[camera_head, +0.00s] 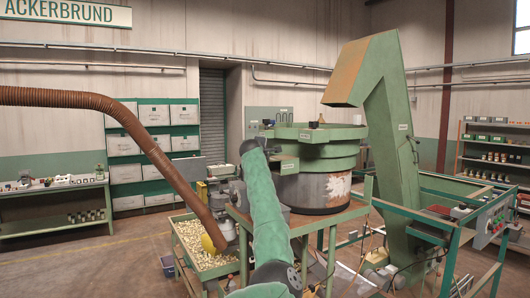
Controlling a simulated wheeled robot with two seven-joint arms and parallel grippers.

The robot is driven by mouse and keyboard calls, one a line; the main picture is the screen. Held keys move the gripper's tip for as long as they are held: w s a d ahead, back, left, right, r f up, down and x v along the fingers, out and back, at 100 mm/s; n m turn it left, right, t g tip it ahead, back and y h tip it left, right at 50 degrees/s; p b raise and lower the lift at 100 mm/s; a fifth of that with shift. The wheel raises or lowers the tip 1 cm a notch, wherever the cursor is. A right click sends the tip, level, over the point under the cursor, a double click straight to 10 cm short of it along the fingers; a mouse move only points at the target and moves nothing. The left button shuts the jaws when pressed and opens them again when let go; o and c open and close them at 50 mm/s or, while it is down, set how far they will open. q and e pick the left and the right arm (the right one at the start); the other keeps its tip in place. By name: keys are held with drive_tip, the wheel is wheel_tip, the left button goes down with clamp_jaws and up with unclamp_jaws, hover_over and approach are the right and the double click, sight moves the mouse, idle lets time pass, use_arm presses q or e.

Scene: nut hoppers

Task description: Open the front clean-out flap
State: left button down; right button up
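I cannot make out a front clean-out flap on any machine here. A round green and grey hopper bowl (318,160) stands on a green frame at the centre, its lower drum worn and patched with white. A tall green elevator chute (390,150) with a rusty top stands to its right. A green arm link of mine with dark joints rises from the bottom centre and covers part of the frame. No gripper fingers can be made out; the space behind this link is hidden.
A green-edged bin of pale pieces (200,248) stands left of centre, under a brown hose (110,105). A green railing (450,230) and a control box (492,222) are at right. Open floor (90,265) lies at left, before a workbench (55,208).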

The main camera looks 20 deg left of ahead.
use_arm(q)
drive_tip(key=shift+d+f, duration=0.1)
use_arm(e)
drive_tip(key=shift+s, duration=0.1)
use_arm(q)
drive_tip(key=c, duration=1.5)
unclamp_jaws()
drive_tip(key=shift+w, duration=0.15)
use_arm(e)
drive_tip(key=shift+d, duration=0.1)
